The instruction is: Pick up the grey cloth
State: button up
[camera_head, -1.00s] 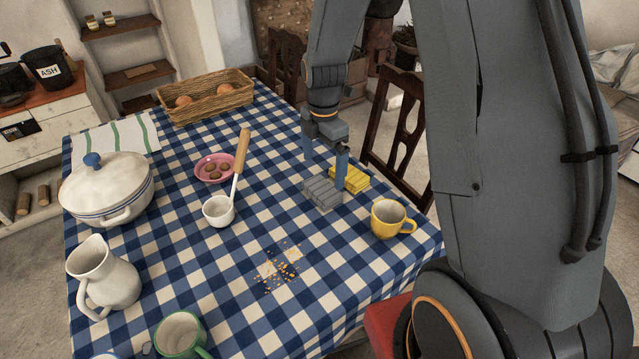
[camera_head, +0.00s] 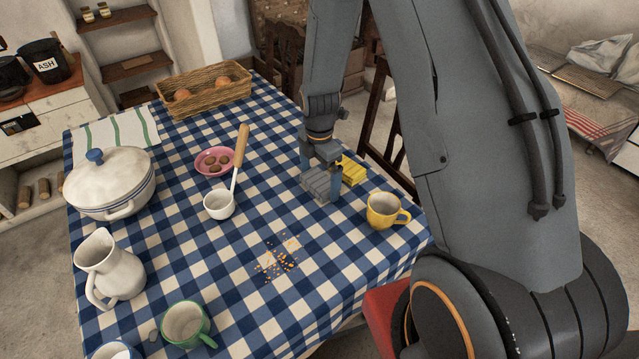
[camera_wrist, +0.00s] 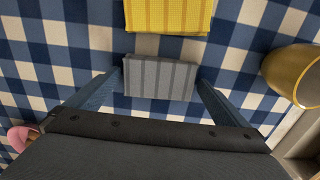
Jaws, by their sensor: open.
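The grey cloth (camera_head: 318,183) is a folded, ribbed bundle lying on the blue-and-white checked tablecloth. My gripper (camera_head: 320,178) is open and low over it, with the fingers pointing down. In the wrist view the grey cloth (camera_wrist: 160,79) lies between the spread fingertips of my gripper (camera_wrist: 158,82), one on each side. I cannot tell whether the fingers touch it. A folded yellow cloth (camera_head: 352,171) lies just beyond the grey one, and it also shows at the top of the wrist view (camera_wrist: 169,15).
A yellow mug (camera_head: 383,211) stands close to the right. A white ladle (camera_head: 219,205) with a wooden handle and a pink dish (camera_head: 213,162) lie to the left. Crumbs (camera_head: 276,264) are scattered in front. A wooden chair (camera_head: 381,125) stands behind the table.

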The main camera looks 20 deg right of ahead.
aim_at(319, 181)
jog(key=c, duration=0.8)
jog(key=shift+r, duration=0.15)
jog(key=shift+c, duration=0.2)
notch_tip(319, 181, up, 10)
jog(key=b, duration=0.2)
